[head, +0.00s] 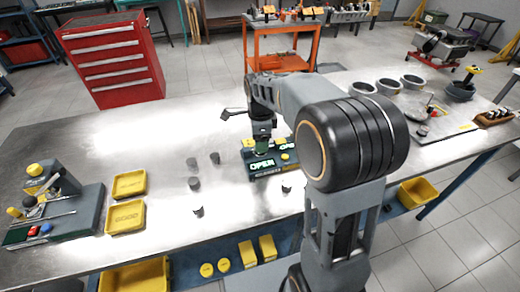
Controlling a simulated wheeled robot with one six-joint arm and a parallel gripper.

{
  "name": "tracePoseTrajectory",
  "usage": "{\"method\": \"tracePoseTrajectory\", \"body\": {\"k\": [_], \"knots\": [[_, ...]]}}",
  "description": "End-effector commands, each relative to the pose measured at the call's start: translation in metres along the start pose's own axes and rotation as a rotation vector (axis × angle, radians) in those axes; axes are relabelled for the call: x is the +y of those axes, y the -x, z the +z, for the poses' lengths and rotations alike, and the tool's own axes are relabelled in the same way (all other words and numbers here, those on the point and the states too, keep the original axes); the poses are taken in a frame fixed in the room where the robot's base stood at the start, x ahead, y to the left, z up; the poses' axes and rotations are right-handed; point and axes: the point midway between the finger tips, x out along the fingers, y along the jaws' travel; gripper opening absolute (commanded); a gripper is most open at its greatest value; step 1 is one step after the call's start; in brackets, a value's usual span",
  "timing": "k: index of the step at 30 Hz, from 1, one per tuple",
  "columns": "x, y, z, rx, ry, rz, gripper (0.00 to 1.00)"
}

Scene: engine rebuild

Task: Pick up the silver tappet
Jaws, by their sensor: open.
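Several small grey cylinders stand apart on the metal bench, left of my gripper. They include one at the back (215,158), one behind the middle (192,163), one in the middle (194,183) and a darker one at the front (198,211). They look like tappets, but I cannot tell which is the silver one. My gripper (262,146) hangs over the dark device with green "OPEN" displays (265,166), to the right of the cylinders. It is open and no cylinder shows in it. Its fingertips are small and partly lost against the device.
Two yellow trays (128,184) (125,217) and a dark fixture (60,218) stand at left. Another small dark part (286,188) is in front of the device. Grey rings (389,87) and a plate (440,125) lie at right. Bench around the cylinders is clear.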

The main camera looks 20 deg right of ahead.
Motion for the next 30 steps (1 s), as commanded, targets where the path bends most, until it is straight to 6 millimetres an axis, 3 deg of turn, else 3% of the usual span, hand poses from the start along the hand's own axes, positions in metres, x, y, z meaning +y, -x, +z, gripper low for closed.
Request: {"method": "tracePoseTrajectory", "body": {"k": [6, 16, 30], "knots": [[0.0, -0.025, 0.0, 0.0, 0.0, 0.002, 0.64], [0.0, -0.03, 0.0, 0.0, 0.0, 0.0, 0.64], [0.0, -0.029, 0.0, 0.0, 0.0, 0.0, 0.19]]}}
